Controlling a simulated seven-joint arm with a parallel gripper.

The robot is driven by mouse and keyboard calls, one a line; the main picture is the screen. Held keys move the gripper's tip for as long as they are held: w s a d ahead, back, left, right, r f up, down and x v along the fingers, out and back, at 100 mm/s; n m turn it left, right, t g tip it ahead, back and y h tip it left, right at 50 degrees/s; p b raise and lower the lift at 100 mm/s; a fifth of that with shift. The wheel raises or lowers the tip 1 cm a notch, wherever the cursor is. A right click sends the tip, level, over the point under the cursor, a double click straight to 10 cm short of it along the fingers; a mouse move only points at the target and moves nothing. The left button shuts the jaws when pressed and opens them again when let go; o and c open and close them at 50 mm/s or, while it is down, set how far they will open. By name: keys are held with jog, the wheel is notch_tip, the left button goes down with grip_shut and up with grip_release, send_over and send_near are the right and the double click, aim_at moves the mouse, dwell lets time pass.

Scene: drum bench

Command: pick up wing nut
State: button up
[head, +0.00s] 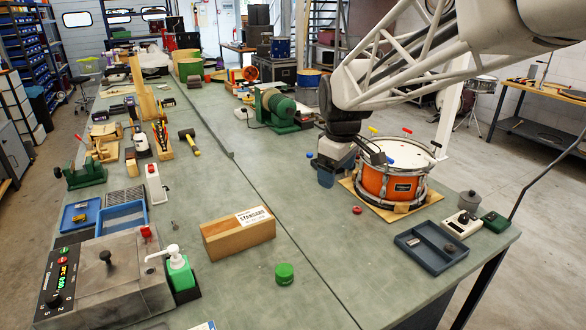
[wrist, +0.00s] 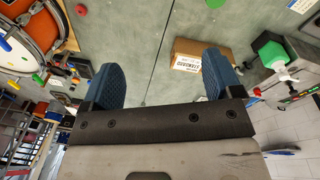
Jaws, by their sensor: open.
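A small grey metal piece (head: 174,224), which may be the wing nut, lies on the bench left of the wooden box; it is too small to be sure. I cannot make it out in the wrist view. My gripper (head: 354,168) is high over the bench beside the orange snare drum, to the right of and beyond that piece. In the wrist view its two blue fingers (wrist: 167,78) stand wide apart with nothing between them.
The orange drum (head: 388,184) stands close to my gripper. A wooden box (head: 237,240), a green lid (head: 284,273), a pump bottle (head: 179,272) and a grey control box (head: 105,275) stand nearer. A blue-grey tray (head: 431,262) is front right. The bench middle is mostly clear.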

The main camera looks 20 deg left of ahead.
jog(key=w+a+f+n, duration=0.2)
jog(key=a, duration=0.5)
jog(key=w+a+f+n, duration=0.2)
jog(key=w+a, duration=0.1)
jog(key=a, duration=0.4)
jog(key=n+g, duration=0.1)
jog(key=n, duration=1)
send_over(174, 222)
jog(key=shift+h, duration=0.3)
jog(key=f, duration=1.8)
jog(key=shift+d+f, duration=0.3)
jog(key=shift+s+a+f, duration=0.15)
jog(key=shift+a+f, duration=0.1)
jog(key=shift+a, duration=0.1)
jog(key=shift+f, duration=1.3)
jog(key=shift+f, duration=0.1)
jog(key=shift+d+f, duration=0.1)
jog(key=shift+f, duration=2.4)
